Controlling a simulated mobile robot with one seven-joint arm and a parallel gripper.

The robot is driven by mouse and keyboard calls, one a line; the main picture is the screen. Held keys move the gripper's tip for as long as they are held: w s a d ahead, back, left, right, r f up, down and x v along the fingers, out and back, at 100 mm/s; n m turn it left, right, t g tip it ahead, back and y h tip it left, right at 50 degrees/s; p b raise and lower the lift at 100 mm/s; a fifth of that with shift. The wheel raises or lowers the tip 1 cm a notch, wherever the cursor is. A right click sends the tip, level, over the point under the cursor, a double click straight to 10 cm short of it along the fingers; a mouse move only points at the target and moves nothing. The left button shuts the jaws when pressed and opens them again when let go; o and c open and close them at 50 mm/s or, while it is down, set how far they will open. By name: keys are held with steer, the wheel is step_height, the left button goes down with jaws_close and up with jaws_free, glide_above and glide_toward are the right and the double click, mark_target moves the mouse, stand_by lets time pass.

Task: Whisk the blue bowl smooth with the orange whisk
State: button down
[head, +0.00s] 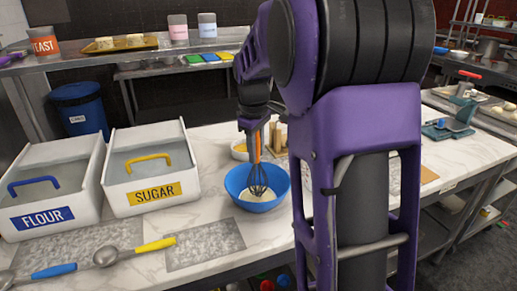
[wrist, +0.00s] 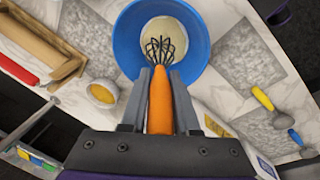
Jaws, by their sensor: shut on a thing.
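The blue bowl (head: 281,199) stands on the marble counter with pale contents in its bottom; it also shows in the wrist view (wrist: 196,22). The orange whisk (wrist: 160,92) is held by its handle between the fingers of my gripper (wrist: 158,75). In the head view the whisk (head: 258,153) hangs nearly upright, with its dark wires down inside the bowl. Whether the wires touch the contents I cannot tell. In the head view my gripper (head: 256,126) is above the bowl, and its fingers are partly hidden.
The flour bin (head: 88,215) and the sugar bin (head: 112,198) stand left of the bowl. A yellow scoop (head: 157,245) and a blue scoop (head: 55,270) lie along the front edge. A small bowl of yellow stuff (wrist: 103,94) sits close to the blue bowl.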

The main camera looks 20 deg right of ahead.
steer(key=shift+r, duration=0.15)
steer(key=shift+s+a+r+p, duration=0.1)
steer(key=shift+s+r+p, duration=0.05)
steer(key=shift+r+p, duration=0.45)
steer(key=shift+s+a+r+p, duration=0.1)
steer(key=shift+r+p, duration=0.3)
steer(key=shift+r, duration=0.35)
steer(key=shift+s+a+r, duration=0.1)
steer(key=shift+s+r, duration=0.05)
steer(key=shift+r, duration=0.75)
steer(key=shift+s+a+r, duration=0.1)
steer(key=shift+s+r, duration=0.1)
steer(key=shift+r, duration=0.65)
steer(key=shift+s+a+r, duration=0.1)
steer(key=shift+s+r, duration=0.05)
steer(key=shift+r, duration=0.75)
steer(key=shift+r, duration=2.5)
